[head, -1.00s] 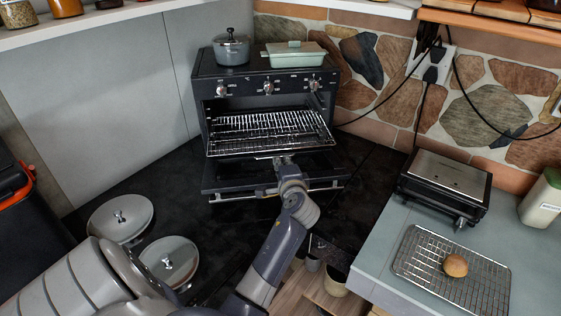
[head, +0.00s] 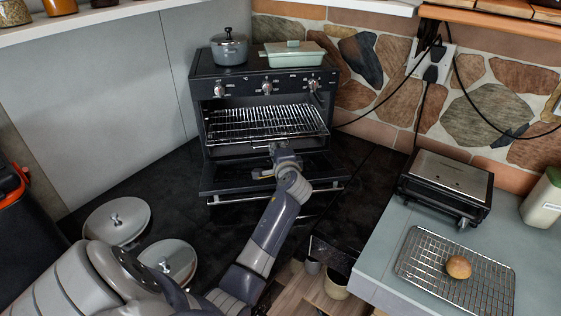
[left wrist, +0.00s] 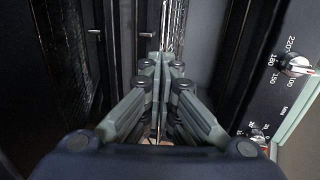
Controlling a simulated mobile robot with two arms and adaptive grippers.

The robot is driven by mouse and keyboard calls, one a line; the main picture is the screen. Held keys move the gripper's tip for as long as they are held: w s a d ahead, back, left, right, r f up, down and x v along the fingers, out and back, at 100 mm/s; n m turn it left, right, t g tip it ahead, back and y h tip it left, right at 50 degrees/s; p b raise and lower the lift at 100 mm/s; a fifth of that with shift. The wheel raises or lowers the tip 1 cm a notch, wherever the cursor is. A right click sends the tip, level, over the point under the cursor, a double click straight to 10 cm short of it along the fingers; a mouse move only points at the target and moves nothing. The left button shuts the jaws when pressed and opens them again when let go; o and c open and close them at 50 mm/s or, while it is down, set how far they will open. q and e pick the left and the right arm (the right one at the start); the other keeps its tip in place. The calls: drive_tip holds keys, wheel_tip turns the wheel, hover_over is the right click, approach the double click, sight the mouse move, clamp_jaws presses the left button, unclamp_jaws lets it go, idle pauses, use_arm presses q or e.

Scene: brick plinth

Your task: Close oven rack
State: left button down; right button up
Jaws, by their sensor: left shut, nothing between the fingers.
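The black oven (head: 240,103) stands at the back with its door (head: 222,182) folded down open. The wire rack (head: 245,124) is in the oven cavity, its front edge still sticking out a little over the door. My left gripper (head: 274,147) is shut and empty, its fingertips at the middle of the rack's front edge; whether they touch it is hard to tell. In the left wrist view the closed fingers (left wrist: 160,58) point into the oven, and the knob panel (left wrist: 282,85) is at the right. My right gripper is not in view.
A grey pot (head: 229,48) and a green lidded dish (head: 293,54) stand on the oven. Two round lids (head: 117,220) lie on the dark counter at left. A grill (head: 446,186) and a cooling rack (head: 420,252) with a bun sit at right.

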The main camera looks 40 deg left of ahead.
sight(273, 133)
use_arm(q)
drive_tip(key=b+x, duration=0.1)
drive_tip(key=x, duration=0.2)
drive_tip(key=r+b+x, duration=0.1)
drive_tip(key=x, duration=0.2)
drive_tip(key=r+b+x, duration=0.1)
drive_tip(key=x, duration=0.2)
drive_tip(key=shift+w+a+f, duration=0.1)
drive_tip(key=shift+w+a, duration=0.3)
drive_tip(key=shift+a, duration=0.1)
drive_tip(key=shift+r, duration=0.25)
drive_tip(key=shift+r, duration=0.1)
